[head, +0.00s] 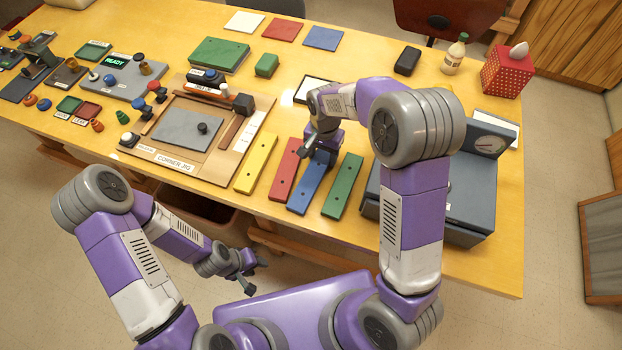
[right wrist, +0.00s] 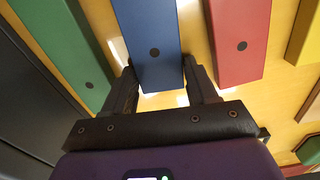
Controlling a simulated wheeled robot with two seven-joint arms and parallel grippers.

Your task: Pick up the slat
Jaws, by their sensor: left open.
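Four slats lie side by side at the table's front: yellow (head: 256,163), red (head: 284,169), blue (head: 308,188) and green (head: 343,187). My right gripper (head: 318,152) is over the blue slat in the head view, its tips partly hidden by its own wrist. In the right wrist view, the fingers of my right gripper (right wrist: 158,78) stand on either side of the near end of the blue slat (right wrist: 155,35), very close to its edges. I cannot tell whether they press on it. My left gripper (head: 248,272) is open and empty, in front of the table and below its edge.
A corner jig (head: 178,157) stands left of the slats. A dark grey machine with a dial (head: 470,193) stands right of them. A red tissue box (head: 507,72) and a bottle (head: 455,58) are at the back right.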

